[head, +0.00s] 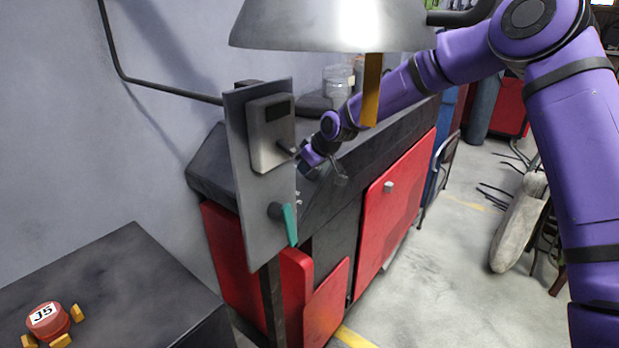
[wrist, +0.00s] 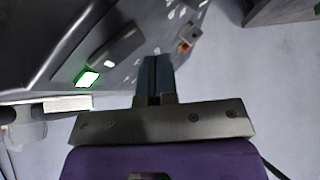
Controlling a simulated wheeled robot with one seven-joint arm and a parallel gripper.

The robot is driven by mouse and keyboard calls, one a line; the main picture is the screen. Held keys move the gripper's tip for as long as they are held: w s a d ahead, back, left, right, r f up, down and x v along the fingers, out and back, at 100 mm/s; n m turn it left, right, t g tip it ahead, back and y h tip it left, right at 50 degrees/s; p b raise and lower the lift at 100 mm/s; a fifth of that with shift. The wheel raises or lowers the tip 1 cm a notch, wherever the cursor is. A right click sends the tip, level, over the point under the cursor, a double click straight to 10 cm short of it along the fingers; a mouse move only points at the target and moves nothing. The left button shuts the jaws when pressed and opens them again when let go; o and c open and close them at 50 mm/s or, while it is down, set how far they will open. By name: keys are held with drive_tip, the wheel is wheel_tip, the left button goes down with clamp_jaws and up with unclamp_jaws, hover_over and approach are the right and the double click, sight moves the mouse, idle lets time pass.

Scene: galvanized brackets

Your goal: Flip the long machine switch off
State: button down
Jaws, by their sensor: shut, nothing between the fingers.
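A grey upright panel (head: 240,190) carries a pale switch box (head: 268,140) with a dark window near its top and a short dark lever (head: 287,149) on its face. A teal handle (head: 290,222) hangs lower on the same panel, pointing down. I cannot tell for certain which of these is the long switch. My gripper (head: 308,169) is just right of the box, near the lever; contact cannot be made out. In the wrist view its fingers (wrist: 154,75) are together and hold nothing. A green-edged bright light (wrist: 88,78) and a small red part (wrist: 185,46) show beyond them.
A dark workbench with red doors (head: 392,205) stands behind the panel. A metal lamp shade (head: 290,32) hangs above. A dark table (head: 120,285) at lower left bears a red J5 object (head: 47,320).

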drive_tip(key=shift+f, duration=0.1)
drive_tip(key=shift+w+d+f, duration=0.15)
drive_tip(key=shift+w+f, duration=0.05)
drive_tip(key=shift+f, duration=0.05)
drive_tip(key=shift+w+d+f, duration=0.1)
drive_tip(key=shift+w+f, duration=0.05)
drive_tip(key=shift+f, duration=0.15)
idle(0.8)
drive_tip(key=shift+r, duration=0.1)
drive_tip(key=shift+s+a+r, duration=0.25)
drive_tip(key=shift+s+r, duration=0.1)
drive_tip(key=shift+r, duration=0.25)
drive_tip(key=r, duration=0.1)
drive_tip(key=s+a+r, duration=0.1)
drive_tip(key=r, duration=0.1)
drive_tip(key=s+r, duration=0.1)
drive_tip(key=shift+a+r, duration=0.15)
drive_tip(key=shift+a, duration=0.15)
idle(0.4)
drive_tip(key=shift+d, duration=0.1)
